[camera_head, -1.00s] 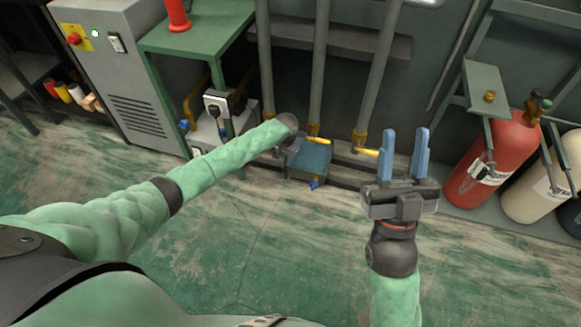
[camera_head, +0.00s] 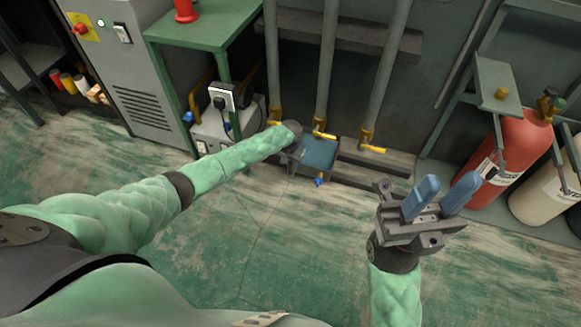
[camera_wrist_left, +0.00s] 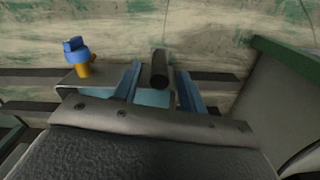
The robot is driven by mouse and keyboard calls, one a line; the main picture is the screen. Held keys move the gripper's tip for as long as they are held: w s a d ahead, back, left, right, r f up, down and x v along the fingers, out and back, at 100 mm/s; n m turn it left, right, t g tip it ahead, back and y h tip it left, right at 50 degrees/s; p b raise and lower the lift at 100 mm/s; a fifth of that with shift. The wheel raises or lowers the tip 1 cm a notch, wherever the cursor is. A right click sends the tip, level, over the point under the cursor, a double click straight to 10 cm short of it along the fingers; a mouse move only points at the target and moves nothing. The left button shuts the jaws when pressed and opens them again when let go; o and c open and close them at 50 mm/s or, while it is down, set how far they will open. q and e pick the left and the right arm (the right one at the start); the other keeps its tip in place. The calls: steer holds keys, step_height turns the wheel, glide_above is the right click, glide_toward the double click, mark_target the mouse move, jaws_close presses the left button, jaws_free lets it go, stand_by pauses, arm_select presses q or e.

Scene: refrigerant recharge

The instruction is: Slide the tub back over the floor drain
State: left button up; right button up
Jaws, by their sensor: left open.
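The tub (camera_head: 320,154) is a small, low, blue-grey container on the floor at the foot of the wall pipes, with a blue-handled brass tap on its near side; the tap shows in the left wrist view (camera_wrist_left: 77,60). My left gripper (camera_head: 297,148) is at the tub's left side, its fingers mostly hidden in the head view. In the left wrist view its blue fingers (camera_wrist_left: 160,85) are open on either side of a dark round bar, with contact unclear. My right gripper (camera_head: 440,197) is open and empty, above the floor at right. I cannot make out the floor drain.
Pipes with yellow-handled valves (camera_head: 372,148) stand behind the tub. A green table (camera_head: 190,45) and grey cabinet (camera_head: 135,85) are at left. A red cylinder (camera_head: 507,150) and a cream one (camera_head: 543,190) stand at right. The floor in front is clear.

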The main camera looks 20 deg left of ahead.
arm_select(q)
steer(key=shift+f, duration=0.95)
